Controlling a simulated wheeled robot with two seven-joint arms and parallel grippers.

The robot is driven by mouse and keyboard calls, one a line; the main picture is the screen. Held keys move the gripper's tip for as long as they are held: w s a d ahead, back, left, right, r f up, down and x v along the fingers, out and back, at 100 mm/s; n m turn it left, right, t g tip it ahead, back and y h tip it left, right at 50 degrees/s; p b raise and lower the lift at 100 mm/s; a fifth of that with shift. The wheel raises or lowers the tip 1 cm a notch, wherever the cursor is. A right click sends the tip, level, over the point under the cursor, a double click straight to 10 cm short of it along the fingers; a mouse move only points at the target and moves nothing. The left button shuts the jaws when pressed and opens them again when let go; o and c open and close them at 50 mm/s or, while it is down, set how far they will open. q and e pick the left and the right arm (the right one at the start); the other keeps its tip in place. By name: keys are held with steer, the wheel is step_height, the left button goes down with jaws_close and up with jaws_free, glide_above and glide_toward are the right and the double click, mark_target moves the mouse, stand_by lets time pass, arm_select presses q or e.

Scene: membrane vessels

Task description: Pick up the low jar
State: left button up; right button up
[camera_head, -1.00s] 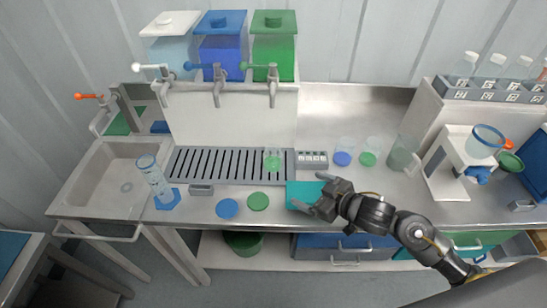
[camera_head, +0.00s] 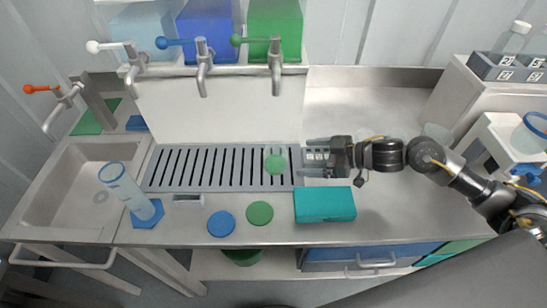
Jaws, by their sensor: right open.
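A low clear jar with green in its lower part (camera_head: 275,163) stands upright at the right end of the slotted drain grate. My right gripper (camera_head: 303,158) comes in from the right. Its two fingers are spread and point left at the jar, with a small gap between the fingertips and the jar. My left gripper is not in view.
A teal box (camera_head: 325,204) lies just in front of the right gripper. Green (camera_head: 260,213) and blue (camera_head: 221,223) discs lie at the counter front. A tall clear cylinder (camera_head: 128,190) leans at left. Taps (camera_head: 276,65) overhang the grate (camera_head: 215,168).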

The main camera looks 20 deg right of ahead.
mark_target(273, 157)
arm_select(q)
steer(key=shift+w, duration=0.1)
arm_select(e)
steer(key=shift+w+f, duration=0.1)
steer(key=shift+w+a, duration=0.15)
steer(key=shift+a, duration=0.05)
steer(key=p+x, duration=0.1)
steer(key=x, duration=0.4)
steer(key=shift+w+a+f, duration=0.1)
steer(key=shift+a, duration=0.05)
steer(key=shift+p+x, duration=0.4)
steer(key=shift+x, duration=2.6)
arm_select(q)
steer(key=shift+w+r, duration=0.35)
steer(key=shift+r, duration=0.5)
arm_select(e)
steer(key=c, duration=1.1)
